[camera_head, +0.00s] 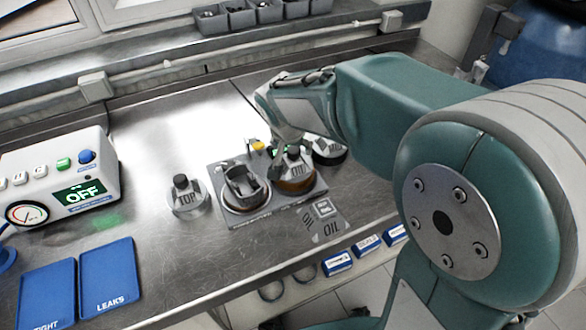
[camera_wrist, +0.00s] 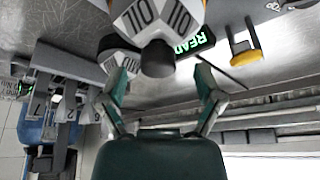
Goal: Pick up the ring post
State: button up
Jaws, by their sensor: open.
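No part carries a readable ring post label. A light faceted part marked OIL (camera_head: 296,167), with a dark round knob on top, stands on a copper-coloured base on the grey plate. My gripper (camera_head: 286,146) is right over it, open. In the wrist view, the dark knob (camera_wrist: 157,59) lies between the spread fingers of my gripper (camera_wrist: 160,77), with a gap on both sides. A similar part marked TOP (camera_head: 188,196) stands left of the plate. My arm and gripper partly hide the part under them.
A dark piston-like part (camera_head: 244,187) stands on the plate beside the OIL part. Another dark-based part (camera_head: 328,149) is close behind at right. A yellow-ended fitting (camera_wrist: 244,55) stands nearby. The gauge box reading OFF (camera_head: 62,180) and blue trays (camera_head: 108,276) are left.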

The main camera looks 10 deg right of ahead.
jog(key=shift+w+d+f, duration=0.15)
jog(key=shift+w+f, duration=0.1)
jog(key=shift+f, duration=0.35)
grip_shut()
